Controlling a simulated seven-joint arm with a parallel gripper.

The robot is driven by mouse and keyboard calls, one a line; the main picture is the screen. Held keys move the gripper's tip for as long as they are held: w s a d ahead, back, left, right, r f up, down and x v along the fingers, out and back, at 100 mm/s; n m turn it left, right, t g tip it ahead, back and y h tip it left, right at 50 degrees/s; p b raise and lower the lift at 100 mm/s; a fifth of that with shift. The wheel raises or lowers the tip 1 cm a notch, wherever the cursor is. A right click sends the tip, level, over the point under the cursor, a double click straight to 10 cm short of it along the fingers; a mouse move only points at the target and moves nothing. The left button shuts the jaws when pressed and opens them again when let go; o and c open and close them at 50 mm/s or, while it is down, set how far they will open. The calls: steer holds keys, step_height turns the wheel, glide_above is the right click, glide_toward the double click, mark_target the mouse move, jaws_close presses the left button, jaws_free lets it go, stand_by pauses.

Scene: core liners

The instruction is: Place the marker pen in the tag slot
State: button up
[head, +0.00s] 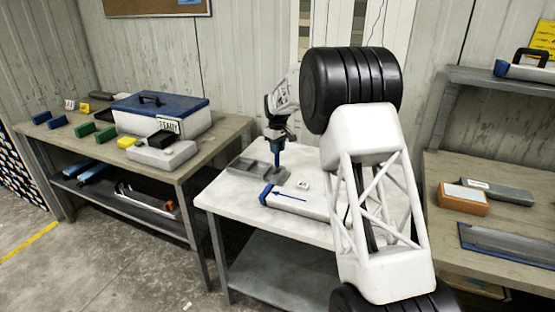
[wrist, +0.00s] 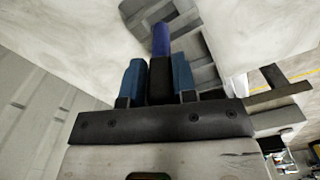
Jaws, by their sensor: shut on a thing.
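My gripper (head: 277,158) points down over the white table, above the right end of a grey compartmented tray (head: 238,165). In the wrist view my gripper (wrist: 157,80) has its two blue fingers shut on the marker pen (wrist: 161,42). The pen has a blue part beyond the fingertips and a black part between them. In the head view the fingers and pen blend together, so the pen's lower end is unclear. The tray also shows behind the pen in the wrist view (wrist: 203,76). I cannot tell which compartment is the tag slot, or whether the pen touches the tray.
A long pale box with a blue end (head: 265,194) and an arrow lies in front of the tray. A small white tag (head: 302,185) lies beside it. The left bench holds a blue-lidded box (head: 160,112) and several small blocks. The white table's front left is clear.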

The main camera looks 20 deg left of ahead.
mark_target(277, 166)
steer(key=shift+f, duration=0.45)
steer(key=shift+f, duration=0.1)
steer(key=shift+f, duration=1.8)
steer(key=shift+f, duration=0.1)
steer(key=o, duration=0.9)
step_height(277, 166, up, 12)
steer(key=shift+r, duration=0.15)
